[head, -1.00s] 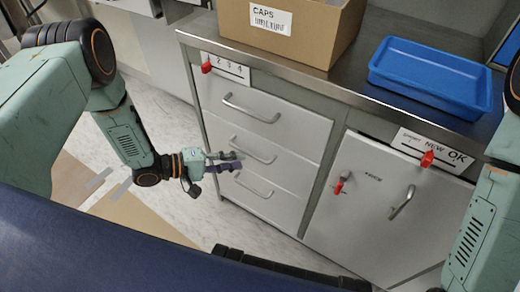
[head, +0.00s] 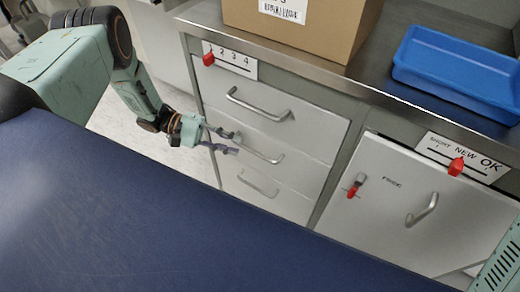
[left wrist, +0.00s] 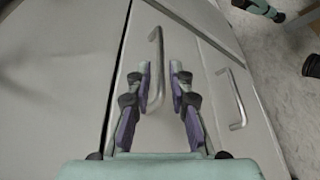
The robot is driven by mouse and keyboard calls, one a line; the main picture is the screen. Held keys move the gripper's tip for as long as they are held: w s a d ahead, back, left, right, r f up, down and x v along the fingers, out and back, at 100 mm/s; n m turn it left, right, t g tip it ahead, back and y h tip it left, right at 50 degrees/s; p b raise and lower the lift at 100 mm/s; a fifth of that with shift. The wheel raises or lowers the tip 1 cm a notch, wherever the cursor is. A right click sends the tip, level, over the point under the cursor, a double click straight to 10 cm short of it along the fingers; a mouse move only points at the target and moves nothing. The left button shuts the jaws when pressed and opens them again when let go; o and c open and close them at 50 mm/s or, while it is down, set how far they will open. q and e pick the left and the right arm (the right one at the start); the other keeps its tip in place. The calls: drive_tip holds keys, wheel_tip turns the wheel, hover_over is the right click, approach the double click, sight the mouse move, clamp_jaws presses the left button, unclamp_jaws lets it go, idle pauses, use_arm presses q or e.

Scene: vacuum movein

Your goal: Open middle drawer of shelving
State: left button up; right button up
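The shelving is a grey cabinet with three white drawers on its left side. The middle drawer (head: 300,168) is shut and has a curved metal handle (head: 264,154). My left gripper (head: 238,143) is open, its fingertips at the left end of that handle. My right gripper is out of view; only a piece of my right arm shows at the lower right edge.
The top drawer handle (head: 258,106) is above and the bottom drawer handle (head: 257,184) below. A door (head: 390,205) with a handle and red latch is at right. A cardboard box (head: 300,25) and blue tray (head: 460,75) stand on the counter.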

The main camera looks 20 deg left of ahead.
sight(257, 153)
use_arm(q)
drive_tip(key=b+x, duration=0.1)
drive_tip(key=x, duration=0.6)
drive_tip(key=shift+s+b, duration=0.1)
drive_tip(key=shift+b, duration=0.2)
drive_tip(key=shift+d, duration=0.4)
clamp_jaws()
